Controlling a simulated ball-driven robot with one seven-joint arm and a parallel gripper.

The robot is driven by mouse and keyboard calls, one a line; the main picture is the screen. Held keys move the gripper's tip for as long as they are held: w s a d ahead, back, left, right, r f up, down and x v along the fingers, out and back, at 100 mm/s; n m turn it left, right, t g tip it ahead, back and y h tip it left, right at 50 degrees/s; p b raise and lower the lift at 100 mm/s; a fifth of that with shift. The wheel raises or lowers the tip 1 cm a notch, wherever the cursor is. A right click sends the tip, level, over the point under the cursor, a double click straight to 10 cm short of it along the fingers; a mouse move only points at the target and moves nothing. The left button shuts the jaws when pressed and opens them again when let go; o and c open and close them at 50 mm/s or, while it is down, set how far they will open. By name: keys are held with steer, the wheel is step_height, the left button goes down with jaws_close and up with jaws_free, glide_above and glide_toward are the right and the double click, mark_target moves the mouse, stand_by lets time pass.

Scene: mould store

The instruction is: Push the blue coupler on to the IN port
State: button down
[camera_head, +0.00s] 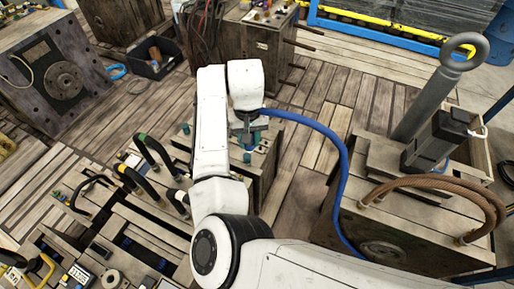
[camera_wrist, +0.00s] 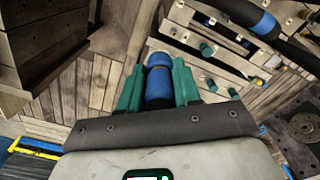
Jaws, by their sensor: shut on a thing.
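The blue coupler (camera_wrist: 158,61) is between the two teal fingers of my gripper (camera_wrist: 158,70) in the wrist view; its lower body is dark. My gripper is shut on it. In the head view my gripper (camera_head: 248,140) is over a wooden-looking mould block (camera_head: 265,172), and the blue hose (camera_head: 320,130) runs from it to the right. A small blue fitting shows just below the fingers; I cannot tell whether it is the coupler or a port. Teal stubs (camera_wrist: 207,49) stand on the block face in the wrist view. No IN label is readable, and contact with a port cannot be told.
A mould block with a brown rope (camera_head: 435,192) and a grey eyebolt (camera_head: 433,90) stands at the right. Black hoses (camera_head: 160,155) loop at the left of my arm. A dark crate (camera_head: 153,56) lies behind.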

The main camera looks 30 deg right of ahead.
steer(key=b, duration=0.5)
glide_above(241, 176)
steer(key=shift+a+f+b, duration=0.1)
steer(key=shift+f+b, duration=4.75)
steer(key=shift+f, duration=6.5)
steer(key=shift+f+b, duration=0.4)
steer(key=shift+f, duration=1)
